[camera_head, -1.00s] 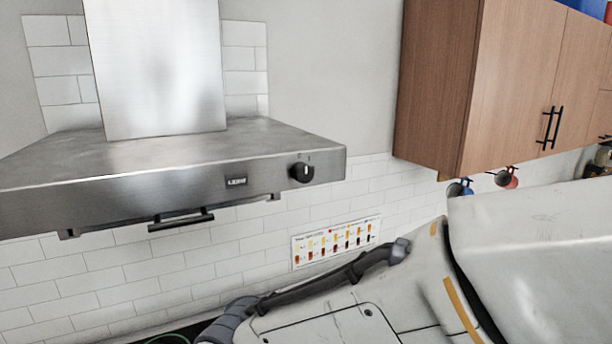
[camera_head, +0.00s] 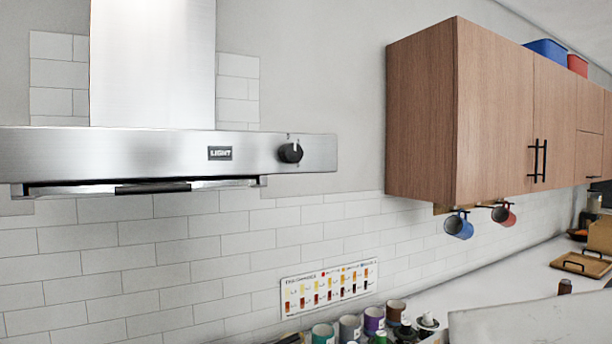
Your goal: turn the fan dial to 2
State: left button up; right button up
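The fan dial (camera_head: 290,153) is a round black knob on the right part of the steel range hood's front panel (camera_head: 253,168). Its white pointer line is near the top, and small marks sit above it, too small to read surely. A dark LIGHT button (camera_head: 220,153) is to its left. Neither of my grippers is in view, and nothing touches the dial.
A wooden wall cabinet (camera_head: 420,120) hangs to the right of the hood, with a blue mug (camera_head: 459,226) and a red mug (camera_head: 504,215) hanging below it. Several jars (camera_head: 350,328) stand on the counter at the bottom. The space before the dial is clear.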

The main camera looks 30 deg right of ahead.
aim_at(289, 153)
jog(key=z, duration=2.4)
jog(key=k, duration=1)
jog(key=u, duration=1.2)
jog(key=i, duration=0.5)
jog(key=u, duration=0.05)
